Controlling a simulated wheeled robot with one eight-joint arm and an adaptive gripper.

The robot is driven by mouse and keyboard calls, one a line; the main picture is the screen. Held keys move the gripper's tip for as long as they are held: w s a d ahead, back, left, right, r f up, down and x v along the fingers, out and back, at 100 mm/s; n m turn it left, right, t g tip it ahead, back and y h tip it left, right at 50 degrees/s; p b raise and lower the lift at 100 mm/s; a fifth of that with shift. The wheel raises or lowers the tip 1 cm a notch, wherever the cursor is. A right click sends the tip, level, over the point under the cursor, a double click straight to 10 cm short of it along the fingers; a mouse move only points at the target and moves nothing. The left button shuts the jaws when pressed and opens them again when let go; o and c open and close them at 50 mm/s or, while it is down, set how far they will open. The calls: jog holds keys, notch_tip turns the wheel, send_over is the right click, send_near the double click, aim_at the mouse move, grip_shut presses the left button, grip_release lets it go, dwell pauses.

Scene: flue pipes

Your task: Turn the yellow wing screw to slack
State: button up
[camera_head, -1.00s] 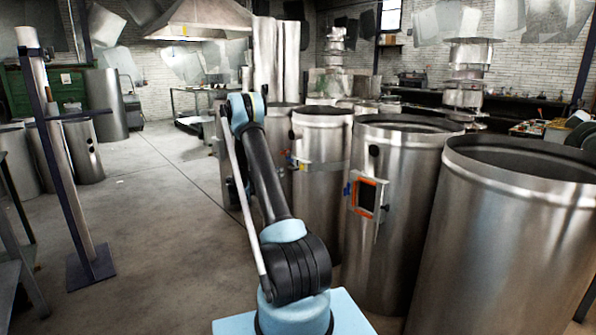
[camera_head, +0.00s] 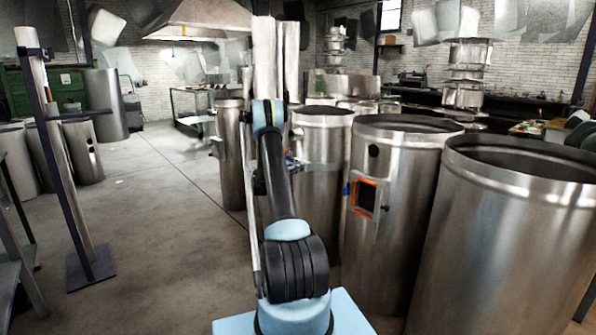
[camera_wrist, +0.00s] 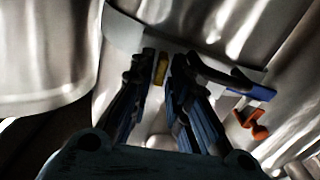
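The yellow wing screw (camera_wrist: 161,68) shows in the wrist view as a small yellow piece on a pale metal band around a pipe. My gripper (camera_wrist: 164,66) has its two dark fingers on either side of it, pointing at the band. The screw looks close to the left fingertip, with a narrow dark gap to the right one. The fingers look slightly apart; firm contact cannot be made out. In the head view my arm reaches to the banded pipe (camera_head: 322,195), and the screw and fingertips cannot be made out there.
A pipe with an orange-framed opening (camera_head: 365,197) and a larger pipe (camera_head: 500,240) stand to the right.

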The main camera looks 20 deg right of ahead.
grip_shut()
jog(key=shift+m, duration=0.8)
grip_release()
